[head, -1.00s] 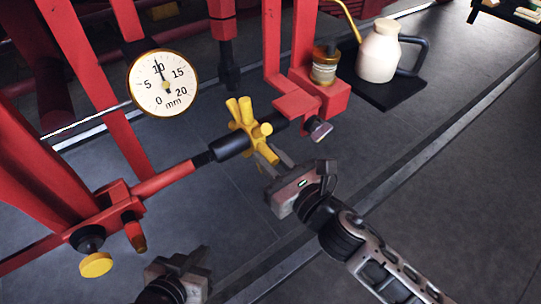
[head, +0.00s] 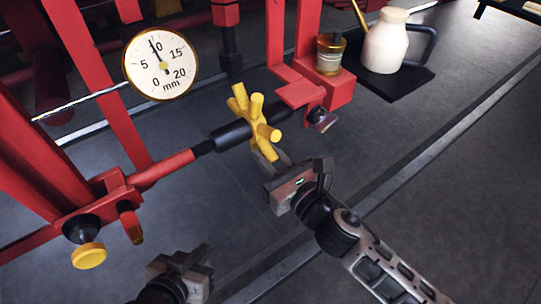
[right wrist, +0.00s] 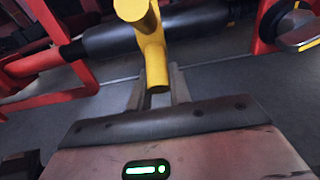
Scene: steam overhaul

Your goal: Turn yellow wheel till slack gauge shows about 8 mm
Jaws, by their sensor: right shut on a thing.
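The yellow wheel (head: 254,122) has several thick spokes and sits on a black sleeve (head: 230,135) along a red rod. My right gripper (head: 268,158) is shut on its lower spoke; the right wrist view shows that spoke (right wrist: 155,65) between the fingers. The round white slack gauge (head: 161,64), with a brass rim, is marked 0 to 20 mm. Its needle points close to the 10 mark; the exact reading is too small to tell. My left gripper (head: 188,268) is low in the head view, away from the wheel, its jaw opening unclear.
Red frame bars (head: 100,90) stand at the left and behind the wheel. A yellow-capped knob (head: 88,256) is at lower left. A cream oil can (head: 386,45) stands on a black mat at upper right, beside a brass-lidded jar (head: 330,55). The grey floor at right is clear.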

